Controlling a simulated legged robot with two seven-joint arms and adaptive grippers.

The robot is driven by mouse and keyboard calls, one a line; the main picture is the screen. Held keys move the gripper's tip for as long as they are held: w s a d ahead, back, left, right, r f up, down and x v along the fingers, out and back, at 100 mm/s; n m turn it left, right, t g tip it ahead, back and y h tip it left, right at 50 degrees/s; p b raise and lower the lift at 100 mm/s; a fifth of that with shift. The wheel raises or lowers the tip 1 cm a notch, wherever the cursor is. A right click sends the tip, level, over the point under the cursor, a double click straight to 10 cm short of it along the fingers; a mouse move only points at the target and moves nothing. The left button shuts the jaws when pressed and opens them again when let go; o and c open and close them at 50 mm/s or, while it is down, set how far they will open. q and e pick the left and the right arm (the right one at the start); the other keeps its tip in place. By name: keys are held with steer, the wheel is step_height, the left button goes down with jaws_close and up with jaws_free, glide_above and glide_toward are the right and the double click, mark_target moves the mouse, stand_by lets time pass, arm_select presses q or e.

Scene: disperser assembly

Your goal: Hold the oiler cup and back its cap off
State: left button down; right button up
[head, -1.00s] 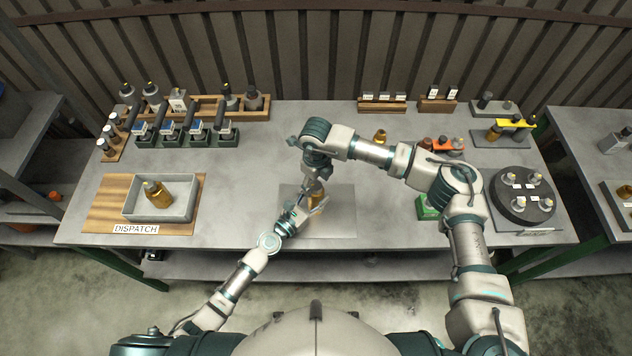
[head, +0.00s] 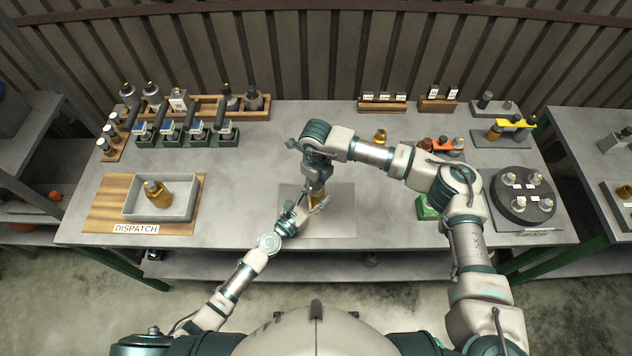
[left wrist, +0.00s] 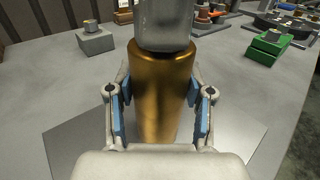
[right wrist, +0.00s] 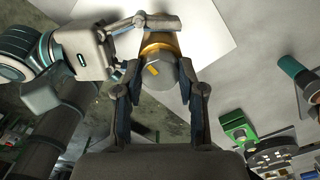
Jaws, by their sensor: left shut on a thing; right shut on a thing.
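The oiler cup (left wrist: 163,85) has an amber-brass body and stands upright over a pale square plate in the left wrist view. Its grey cap (left wrist: 164,25) sits on top of the body, with no gap visible. A yellow mark shows on the cap in the right wrist view (right wrist: 160,76). My left gripper (left wrist: 161,112) is shut on the cup body, one blue-padded finger on each side. My right gripper (right wrist: 161,84) comes from above and is shut on the cap. In the head view both grippers meet at the plate and largely hide the cup (head: 314,200).
A grey tray (head: 128,211) with an amber cup stands on the dispatch board at the left. Fixtures and racks line the back left. A round dark turntable (head: 543,205) and a green box (head: 427,208) are at the right. The bench between is mostly clear.

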steer(key=n, duration=0.5)
steer(key=shift+w+d+n, duration=0.1)
steer(key=shift+n, duration=0.2)
steer(key=n, duration=0.5)
steer(key=shift+w, duration=0.1)
steer(key=n, duration=0.5)
steer(key=shift+n, duration=0.4)
arm_select(q)
steer(key=shift+s, duration=0.1)
arm_select(e)
steer(key=shift+w+n, duration=0.1)
steer(key=shift+n, duration=2.2)
arm_select(q)
steer(key=shift+d, duration=0.1)
arm_select(e)
steer(key=o, duration=1.1)
steer(key=shift+o, duration=0.3)
